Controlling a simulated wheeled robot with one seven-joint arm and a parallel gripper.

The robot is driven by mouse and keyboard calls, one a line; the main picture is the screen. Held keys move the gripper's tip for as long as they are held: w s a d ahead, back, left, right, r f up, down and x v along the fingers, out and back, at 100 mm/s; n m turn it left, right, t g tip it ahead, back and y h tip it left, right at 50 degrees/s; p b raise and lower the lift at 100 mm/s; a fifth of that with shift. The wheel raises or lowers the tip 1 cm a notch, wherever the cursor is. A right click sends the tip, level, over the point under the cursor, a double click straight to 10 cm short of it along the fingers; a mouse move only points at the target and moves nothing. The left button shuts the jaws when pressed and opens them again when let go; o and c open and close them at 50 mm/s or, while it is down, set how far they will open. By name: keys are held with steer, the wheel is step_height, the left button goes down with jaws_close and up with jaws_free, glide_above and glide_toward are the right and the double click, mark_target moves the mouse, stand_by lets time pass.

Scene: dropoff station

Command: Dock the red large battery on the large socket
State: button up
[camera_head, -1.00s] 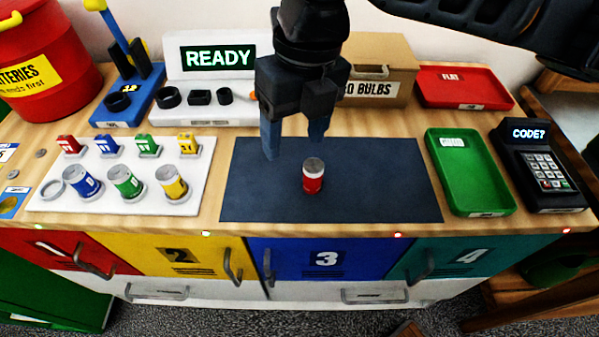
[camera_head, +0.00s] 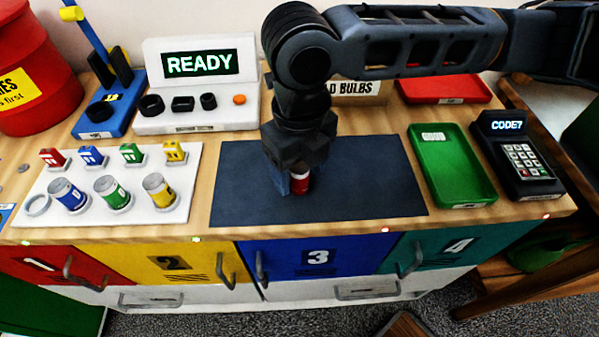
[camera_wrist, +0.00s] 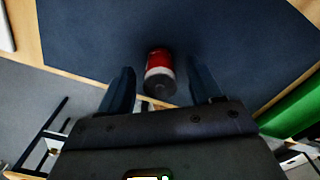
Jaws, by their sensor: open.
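The red battery (camera_head: 299,184), with a pale band, stands on the dark blue mat (camera_head: 370,185) and is partly hidden by my gripper in the head view. In the wrist view the battery (camera_wrist: 159,62) shows between the two fingers, with a visible gap on each side. My gripper (camera_head: 290,184) is open and lowered around the battery; the wrist view also shows its fingers (camera_wrist: 162,88). The white READY console (camera_head: 200,122) at the back left has several black sockets; the leftmost, the large socket (camera_head: 151,105), looks widest and empty.
A white rack (camera_head: 110,215) at left holds blue, green and yellow batteries and small coloured blocks. A blue stand (camera_head: 115,122) is beside the console. A green tray (camera_head: 450,170), a keypad (camera_head: 522,160) and a red tray (camera_head: 445,89) lie right. A box (camera_head: 360,90) stands behind my arm.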

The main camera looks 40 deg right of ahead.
steer(key=shift+c, duration=0.2)
jaws_close()
stand_by(0.4)
steer(key=shift+r, duration=0.15)
